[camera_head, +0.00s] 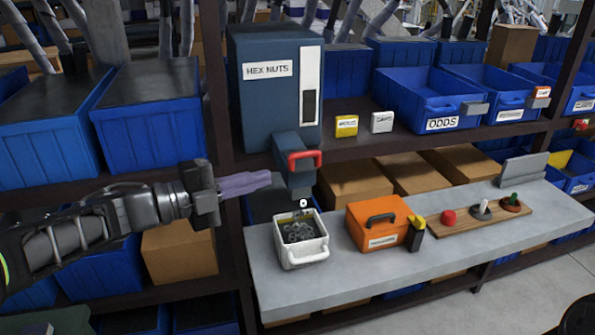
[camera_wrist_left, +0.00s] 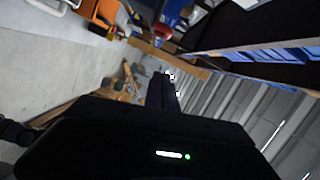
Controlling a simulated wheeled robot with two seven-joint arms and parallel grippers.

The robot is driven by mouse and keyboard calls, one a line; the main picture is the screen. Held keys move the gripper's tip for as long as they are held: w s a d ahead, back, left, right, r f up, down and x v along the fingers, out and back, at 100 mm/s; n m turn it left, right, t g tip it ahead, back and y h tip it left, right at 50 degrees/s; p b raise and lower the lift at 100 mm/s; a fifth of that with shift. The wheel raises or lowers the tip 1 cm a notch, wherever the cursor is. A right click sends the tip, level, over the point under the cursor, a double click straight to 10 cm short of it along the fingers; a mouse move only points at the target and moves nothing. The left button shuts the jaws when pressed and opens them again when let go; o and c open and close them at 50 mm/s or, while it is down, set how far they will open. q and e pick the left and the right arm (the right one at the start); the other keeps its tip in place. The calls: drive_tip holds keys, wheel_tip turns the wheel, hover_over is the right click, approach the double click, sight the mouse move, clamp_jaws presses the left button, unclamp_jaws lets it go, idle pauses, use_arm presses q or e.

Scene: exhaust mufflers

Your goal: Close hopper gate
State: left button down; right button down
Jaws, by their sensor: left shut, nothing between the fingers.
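The blue-grey hopper (camera_head: 272,100) labelled HEX NUTS stands on the upper shelf. Its spout (camera_head: 296,181) hangs over the bench, with the red gate handle (camera_head: 305,157) across its front. A nut (camera_head: 303,203) is in the air below the spout. A white bin (camera_head: 302,256) holding nuts (camera_head: 300,231) stands underneath. My left gripper (camera_head: 268,178) is shut and empty, its fingertips just left of the spout and below the handle's level. In the left wrist view, the red handle (camera_wrist_left: 162,31) appears beyond my shut fingers (camera_wrist_left: 168,80). My right gripper is not in view.
An orange toolbox (camera_head: 377,223) stands right of the white bin on the grey bench (camera_head: 340,280). A wooden board (camera_head: 470,219) with coloured knobs lies further right. Yellow and white small boxes and blue bins line the shelf right of the hopper.

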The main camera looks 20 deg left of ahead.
use_arm(q)
drive_tip(key=shift+s, duration=0.15)
drive_tip(key=w+d+f+p, duration=0.1)
drive_tip(key=w+d, duration=0.3)
drive_tip(key=w, duration=0.6)
drive_tip(key=shift+w+d+p, duration=0.3)
drive_tip(key=shift+d+p, duration=0.1)
drive_tip(key=shift+p, duration=0.15)
drive_tip(key=shift+f, duration=0.1)
